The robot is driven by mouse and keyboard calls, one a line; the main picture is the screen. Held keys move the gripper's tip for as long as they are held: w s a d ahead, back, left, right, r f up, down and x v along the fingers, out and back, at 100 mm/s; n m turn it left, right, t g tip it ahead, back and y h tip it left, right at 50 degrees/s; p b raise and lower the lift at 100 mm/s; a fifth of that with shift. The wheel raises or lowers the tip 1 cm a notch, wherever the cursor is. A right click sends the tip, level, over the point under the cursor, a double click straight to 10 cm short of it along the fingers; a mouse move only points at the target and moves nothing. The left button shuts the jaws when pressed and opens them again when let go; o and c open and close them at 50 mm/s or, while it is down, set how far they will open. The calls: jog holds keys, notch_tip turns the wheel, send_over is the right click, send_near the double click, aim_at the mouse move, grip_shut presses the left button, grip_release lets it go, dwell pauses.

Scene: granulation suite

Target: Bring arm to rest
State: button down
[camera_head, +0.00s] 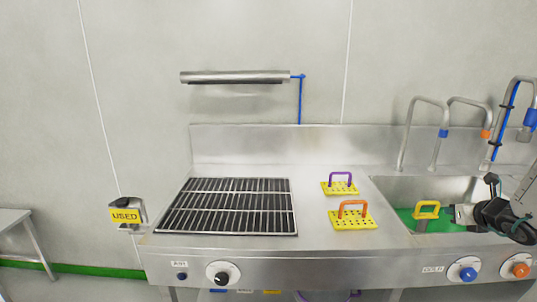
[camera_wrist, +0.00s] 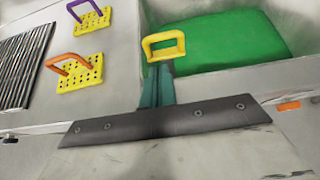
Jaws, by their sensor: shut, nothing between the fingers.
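My gripper (camera_head: 455,213) is at the right in the head view, over the sink, with its end towards the left. It is shut and empty. A yellow handle (camera_head: 427,210) is just left of it, and I cannot tell the gap between them. The handle also shows in the wrist view (camera_wrist: 163,45), above a narrow teal piece (camera_wrist: 157,88). A dark bolted bar (camera_wrist: 165,121) crosses the lower part of that view. I cannot tell how the teal piece and the bar join.
The steel sink (camera_head: 400,187) has a green bottom (camera_wrist: 225,38). Yellow perforated plates with a purple handle (camera_head: 341,176) and an orange handle (camera_head: 354,204) lie left of it. A black grill (camera_head: 228,205) and a "USED" holder (camera_head: 126,215) are further left. Bent taps (camera_head: 411,125) rise behind the sink.

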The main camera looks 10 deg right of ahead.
jog(key=s+a+r+n+g+y, duration=0.2)
jog(key=s+a+n+g+y, duration=0.15)
jog(key=a+n, duration=0.75)
jog(key=s+a+r+n+g+y, duration=0.15)
jog(key=a+n+y, duration=0.35)
jog(key=a+n, duration=0.65)
jog(key=s+a+r+n+g+h, duration=0.2)
jog(key=s+a+n+h, duration=0.1)
jog(key=s+a+n, duration=0.3)
jog(key=s+a+r+n+g+h, duration=0.3)
jog(key=s+a+n, duration=0.4)
jog(key=s+n, duration=0.3)
jog(key=shift+r, duration=0.35)
